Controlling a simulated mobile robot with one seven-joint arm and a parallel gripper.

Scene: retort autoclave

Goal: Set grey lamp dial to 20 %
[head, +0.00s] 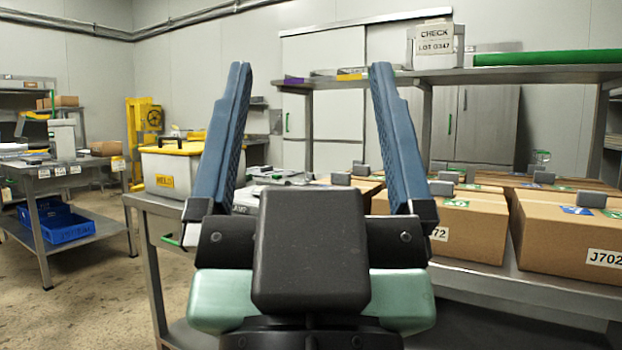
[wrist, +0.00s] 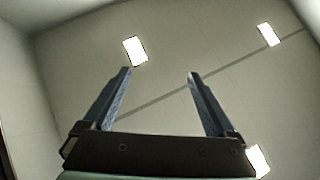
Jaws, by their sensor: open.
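My gripper (head: 312,85) is raised in front of the head camera with its two blue fingers wide apart and nothing between them. In the wrist view my gripper (wrist: 160,75) also shows open and empty, pointing up toward the ceiling. I cannot make out a grey lamp dial in either view. My gripper and wrist hide part of the table behind them.
A steel table with cardboard boxes (head: 565,240) stands ahead and right, under a shelf (head: 545,74). A white and yellow case (head: 172,168) stands left of my gripper. A side table with blue crates (head: 62,226) is at far left. Floor (head: 100,300) is clear between.

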